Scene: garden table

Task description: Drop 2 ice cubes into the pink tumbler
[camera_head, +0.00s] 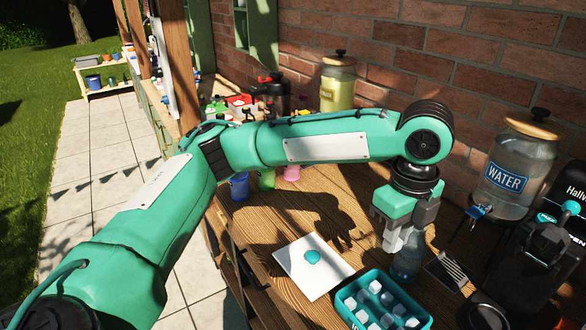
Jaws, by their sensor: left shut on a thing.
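The pink tumbler (292,173) stands on the wooden table, just behind my left forearm, which hides part of it. The teal ice tray (350,316) with several whitish ice cubes (387,299) sits at the front edge of the view. My left gripper (402,242) points down above and behind the tray, beside a bluish clear glass vessel (407,262). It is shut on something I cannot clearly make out. Whether it touches the glass vessel is unclear. My right gripper is not in view.
Green (266,180) and blue (239,187) tumblers stand left of the pink one. A white board (293,262) with a teal round thing (312,257) lies mid-table. A water dispenser (510,170) and a black machine (545,240) stand right. A slatted grey piece (446,270) lies near the tray.

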